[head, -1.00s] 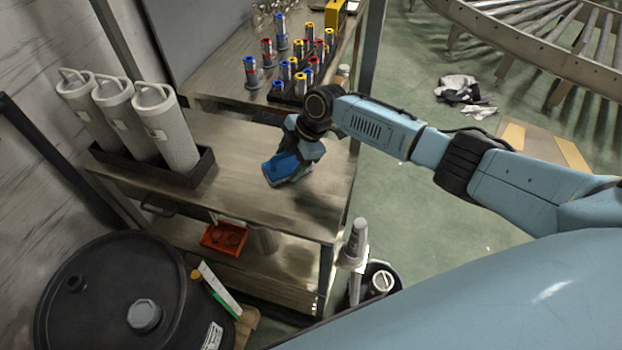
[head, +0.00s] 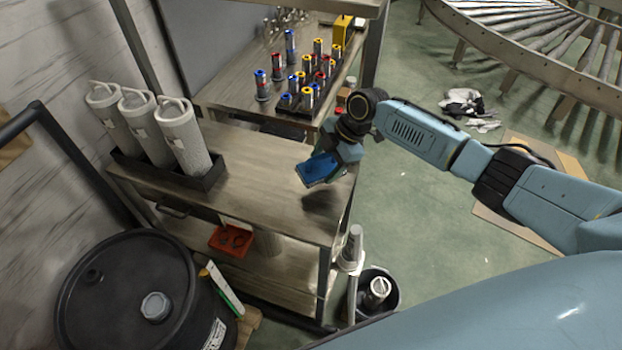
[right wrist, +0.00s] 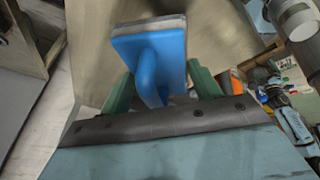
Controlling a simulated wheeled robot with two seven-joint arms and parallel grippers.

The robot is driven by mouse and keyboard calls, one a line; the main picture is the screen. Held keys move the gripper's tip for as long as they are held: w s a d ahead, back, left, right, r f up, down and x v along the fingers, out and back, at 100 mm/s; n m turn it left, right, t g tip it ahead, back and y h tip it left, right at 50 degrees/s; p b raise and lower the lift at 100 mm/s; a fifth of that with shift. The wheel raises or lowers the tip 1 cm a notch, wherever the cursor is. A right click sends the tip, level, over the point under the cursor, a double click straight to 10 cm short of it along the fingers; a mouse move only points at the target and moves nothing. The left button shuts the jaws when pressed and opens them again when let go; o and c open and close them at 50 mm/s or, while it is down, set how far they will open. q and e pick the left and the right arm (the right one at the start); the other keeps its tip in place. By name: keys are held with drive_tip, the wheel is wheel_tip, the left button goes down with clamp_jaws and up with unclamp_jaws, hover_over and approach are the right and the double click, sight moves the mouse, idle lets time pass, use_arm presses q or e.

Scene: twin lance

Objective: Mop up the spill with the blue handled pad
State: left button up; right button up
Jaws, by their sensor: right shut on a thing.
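The blue handled pad (head: 320,169) is held in my right gripper (head: 341,158) above the right part of the metal table top (head: 255,160). In the right wrist view the pad (right wrist: 150,45) shows its blue back, its pale edge and its blue handle, with the green fingers of my gripper (right wrist: 160,92) shut around the handle. The pad is tilted and looks lifted clear of the table, with a dark shadow below it. I cannot make out a distinct spill on the table top. My left gripper is not in view.
Several grey canisters (head: 184,137) stand in a black tray at the table's left. A second bench (head: 225,92) behind holds colored cylinders. A black drum (head: 125,290) stands at front left. An orange bin (head: 231,240) sits on the lower shelf. The table's middle is bare.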

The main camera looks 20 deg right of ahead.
wheel_tip(320, 180, up, 2)
drive_tip(key=shift+s+r+p, duration=0.1)
drive_tip(key=shift+p, duration=0.4)
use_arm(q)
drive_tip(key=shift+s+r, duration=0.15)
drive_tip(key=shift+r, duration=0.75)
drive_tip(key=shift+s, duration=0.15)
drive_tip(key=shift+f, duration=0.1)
